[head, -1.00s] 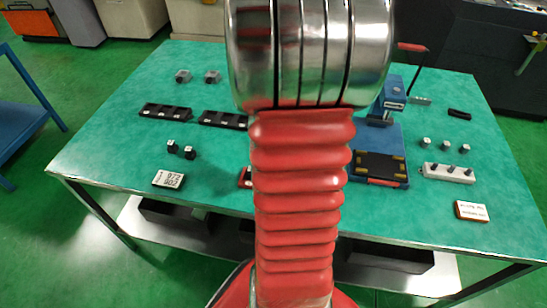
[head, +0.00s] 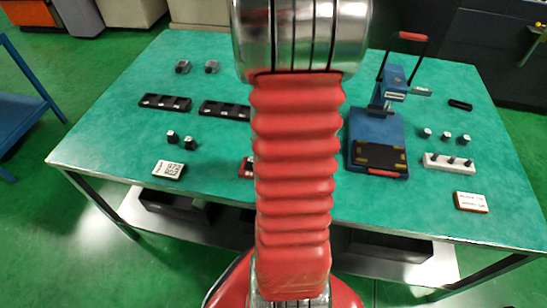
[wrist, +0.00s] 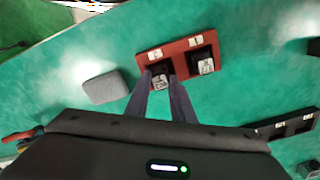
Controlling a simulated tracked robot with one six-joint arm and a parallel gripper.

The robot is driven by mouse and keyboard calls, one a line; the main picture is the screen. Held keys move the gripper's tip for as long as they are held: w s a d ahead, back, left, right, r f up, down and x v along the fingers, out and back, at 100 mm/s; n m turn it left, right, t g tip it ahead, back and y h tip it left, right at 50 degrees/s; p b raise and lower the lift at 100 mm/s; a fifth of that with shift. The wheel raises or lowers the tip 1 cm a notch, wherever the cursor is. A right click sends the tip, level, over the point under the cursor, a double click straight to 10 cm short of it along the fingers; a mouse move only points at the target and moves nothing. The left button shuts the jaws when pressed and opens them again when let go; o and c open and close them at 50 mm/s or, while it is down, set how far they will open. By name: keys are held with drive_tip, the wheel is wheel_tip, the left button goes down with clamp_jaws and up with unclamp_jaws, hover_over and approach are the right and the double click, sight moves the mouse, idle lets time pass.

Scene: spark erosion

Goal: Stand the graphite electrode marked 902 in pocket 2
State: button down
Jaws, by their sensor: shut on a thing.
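In the wrist view my gripper (wrist: 168,88) is shut on a dark electrode (wrist: 160,78) with a pale marked top. The marking is too small to read surely. The held electrode is at the left pocket of a red-brown holder (wrist: 180,49); I cannot tell whether it is fully seated. A second dark electrode (wrist: 205,66) with a pale marked top stands at the holder's right pocket. White labels lie beside the pockets, too blurred to read surely. In the head view my arm hides the gripper and most of the holder (head: 246,168).
A grey block (wrist: 105,87) lies left of the holder in the wrist view. A blue press (head: 376,130) and a pale rack (head: 448,162) stand right.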

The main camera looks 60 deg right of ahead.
drive_tip(key=shift+f, duration=0.45)
idle(0.5)
drive_tip(key=c, duration=1.4)
unclamp_jaws()
drive_tip(key=shift+c, duration=0.2)
drive_tip(key=shift+r, duration=0.15)
wheel_tip(320, 180, up, 14)
drive_tip(key=shift+f, duration=0.25)
drive_tip(key=shift+n, duration=0.3)
drive_tip(key=w+a+r+n+t, duration=0.1)
drive_tip(key=a+r+n+t, duration=0.1)
drive_tip(key=a+r+n, duration=0.3)
drive_tip(key=w+a+r+n+t, duration=0.2)
drive_tip(key=a+r+n, duration=0.3)
drive_tip(key=a+n, duration=0.8)
drive_tip(key=a+t, duration=0.1)
drive_tip(key=a, duration=1.3)
drive_tip(key=shift+t, duration=0.3)
